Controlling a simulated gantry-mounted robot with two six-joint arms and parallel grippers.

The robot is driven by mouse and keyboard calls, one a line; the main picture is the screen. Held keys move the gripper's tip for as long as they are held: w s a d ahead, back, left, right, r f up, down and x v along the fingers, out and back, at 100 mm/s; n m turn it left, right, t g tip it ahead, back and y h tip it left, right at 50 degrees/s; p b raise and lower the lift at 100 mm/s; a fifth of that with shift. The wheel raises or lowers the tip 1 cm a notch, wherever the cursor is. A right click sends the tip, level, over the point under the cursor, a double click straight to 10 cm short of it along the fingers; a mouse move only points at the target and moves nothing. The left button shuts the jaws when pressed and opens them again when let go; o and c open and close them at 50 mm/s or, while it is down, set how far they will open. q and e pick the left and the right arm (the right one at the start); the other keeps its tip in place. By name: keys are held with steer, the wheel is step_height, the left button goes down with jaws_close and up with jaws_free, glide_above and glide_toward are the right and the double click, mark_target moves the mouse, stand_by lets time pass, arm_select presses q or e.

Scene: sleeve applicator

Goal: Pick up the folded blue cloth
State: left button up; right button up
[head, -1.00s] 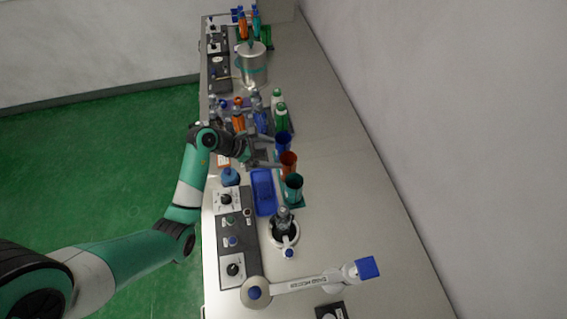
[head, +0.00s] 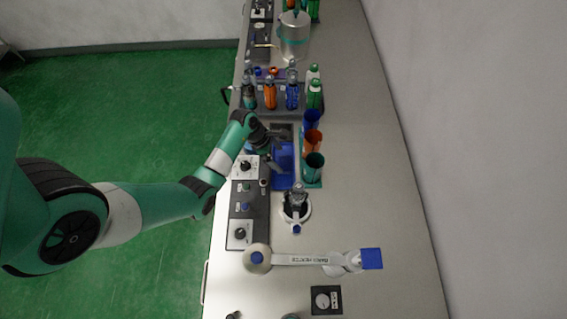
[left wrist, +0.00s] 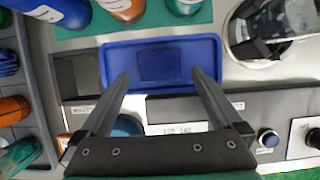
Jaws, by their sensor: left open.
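The folded blue cloth (left wrist: 162,64) shows in the left wrist view as a darker blue square lying flat inside a shallow blue tray (left wrist: 113,60). In the head view the tray (head: 283,180) sits on the bench beside the cups, and I cannot make out the cloth clearly there. My left gripper (head: 279,150) is over the tray, open and empty. In the left wrist view its two fingers (left wrist: 160,75) are spread on either side of the cloth, apart from it. My right gripper is in neither view.
Blue, orange and teal cups (head: 313,167) stand right of the tray. A rack of bottles (head: 270,95) is beyond it. A control panel (head: 243,205) lies to the left and a round white-based device (head: 296,208) nearer. The bench's right side is clear.

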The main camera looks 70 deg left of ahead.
mark_target(283, 163)
arm_select(q)
steer(key=b+x, duration=0.1)
steer(key=x, duration=0.2)
steer(key=shift+f, duration=0.3)
steer(key=shift+w+d+f+b, duration=0.1)
steer(key=shift+w+f+b, duration=0.1)
steer(key=shift+f+b, duration=0.15)
steer(key=shift+c, duration=0.3)
steer(key=c, duration=1)
steer(key=shift+r, duration=0.1)
